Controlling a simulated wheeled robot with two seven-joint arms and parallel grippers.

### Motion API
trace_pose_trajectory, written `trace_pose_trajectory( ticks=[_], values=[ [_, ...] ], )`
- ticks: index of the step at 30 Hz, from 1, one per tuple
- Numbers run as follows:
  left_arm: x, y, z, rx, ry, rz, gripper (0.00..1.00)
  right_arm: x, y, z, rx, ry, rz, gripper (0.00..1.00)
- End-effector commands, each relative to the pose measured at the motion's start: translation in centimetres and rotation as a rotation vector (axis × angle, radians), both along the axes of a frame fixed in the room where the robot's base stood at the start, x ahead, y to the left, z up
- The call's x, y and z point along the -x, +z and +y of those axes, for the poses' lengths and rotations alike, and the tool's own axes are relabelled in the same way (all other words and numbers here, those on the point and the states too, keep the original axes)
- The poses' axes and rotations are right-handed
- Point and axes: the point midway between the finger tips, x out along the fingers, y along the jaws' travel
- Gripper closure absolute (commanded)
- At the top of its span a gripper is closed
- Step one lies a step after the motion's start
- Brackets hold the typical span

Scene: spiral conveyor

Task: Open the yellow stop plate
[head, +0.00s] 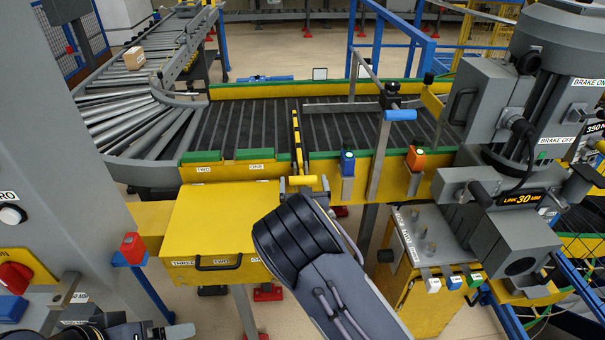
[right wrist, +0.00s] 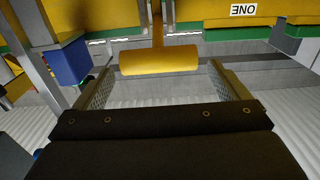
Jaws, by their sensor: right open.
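The yellow stop plate (head: 298,140), with black stripes, stands upright across the dark roller conveyor. A yellow handle (head: 303,180) sits at its near end, and it also shows in the right wrist view (right wrist: 160,60). My right gripper (head: 302,188) is at this handle, mostly hidden behind my own wrist in the head view. In the right wrist view its two fingers (right wrist: 160,78) are open, one toward each end of the handle bar. I see no clear grip on it.
A blue handle (head: 400,114) on a grey stop stands to the right. Blue (head: 347,163) and orange (head: 415,158) blocks sit on the conveyor's near side. A yellow box (head: 210,225) is left of my wrist. A carton (head: 134,58) lies on the far left rollers.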

Motion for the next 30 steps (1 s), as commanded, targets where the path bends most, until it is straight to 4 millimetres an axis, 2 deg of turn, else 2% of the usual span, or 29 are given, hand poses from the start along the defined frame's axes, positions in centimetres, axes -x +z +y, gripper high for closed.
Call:
trace_pose_trajectory(
  ticks=[3,6,16,30],
  values=[
    [0.0,0.6,0.0,0.000,0.000,0.000,0.15,-1.7,0.1,-0.1,0.001,-0.001,0.000,0.05],
    [0.0,0.8,0.0,0.000,0.000,0.000,0.15,-2.5,0.1,-0.1,0.001,-0.001,0.001,0.05],
    [0.0,0.8,0.0,0.000,0.000,0.000,0.15,-3.0,-0.1,-0.1,0.000,-0.001,0.002,0.05],
    [0.0,0.8,0.0,0.000,0.000,0.000,0.15,-3.0,0.0,-0.1,0.000,-0.001,0.002,0.66]
  ],
)
